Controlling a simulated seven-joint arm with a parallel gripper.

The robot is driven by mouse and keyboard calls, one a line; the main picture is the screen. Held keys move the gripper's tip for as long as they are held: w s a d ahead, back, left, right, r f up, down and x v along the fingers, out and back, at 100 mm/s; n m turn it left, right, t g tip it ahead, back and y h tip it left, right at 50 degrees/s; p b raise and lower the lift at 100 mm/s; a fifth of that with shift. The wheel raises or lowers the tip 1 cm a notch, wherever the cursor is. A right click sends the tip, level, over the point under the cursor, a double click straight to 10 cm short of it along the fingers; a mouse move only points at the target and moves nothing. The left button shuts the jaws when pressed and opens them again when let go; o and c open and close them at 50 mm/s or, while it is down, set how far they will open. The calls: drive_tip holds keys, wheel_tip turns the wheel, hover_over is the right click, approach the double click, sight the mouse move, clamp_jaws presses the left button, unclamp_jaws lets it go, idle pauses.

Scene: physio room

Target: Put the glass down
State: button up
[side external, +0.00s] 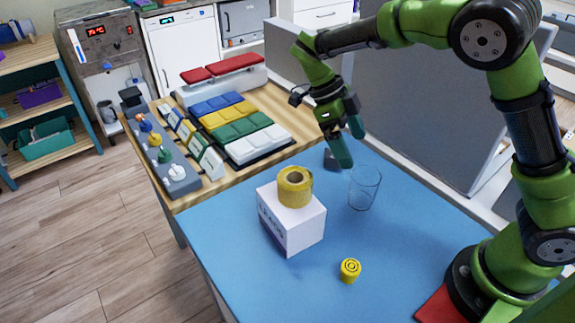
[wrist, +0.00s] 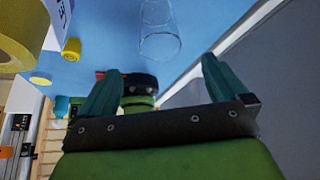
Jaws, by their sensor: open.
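A clear, empty glass (side external: 364,188) stands upright on the blue table (side external: 300,283), to the right of the white box. In the wrist view the glass (wrist: 160,32) shows at the top middle, beyond the fingertips and not between them. My gripper (side external: 349,148) is green with dark teal fingers and is above the table, up and to the left of the glass. The fingers (wrist: 163,75) are apart with nothing held between them. The gripper does not touch the glass.
A white box (side external: 292,222) with a yellow tape roll (side external: 295,187) on top stands left of the glass. A yellow cap-like piece (side external: 349,270) is in front. A grey partition (side external: 425,100) borders the right side.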

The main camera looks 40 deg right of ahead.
drive_tip(key=s+r+n+t+y, duration=0.1)
drive_tip(key=s+r+n+t, duration=0.2)
drive_tip(key=n, duration=0.5)
drive_tip(key=s+d+r+n+t+y, duration=0.1)
drive_tip(key=s+r+n+t, duration=0.3)
drive_tip(key=n, duration=0.5)
drive_tip(key=s+r+n+t+y, duration=0.2)
drive_tip(key=s+n+t, duration=0.3)
drive_tip(key=n, duration=0.4)
drive_tip(key=shift+s+d+r+y, duration=0.25)
drive_tip(key=shift+s+r+y, duration=0.15)
drive_tip(key=shift+r, duration=0.35)
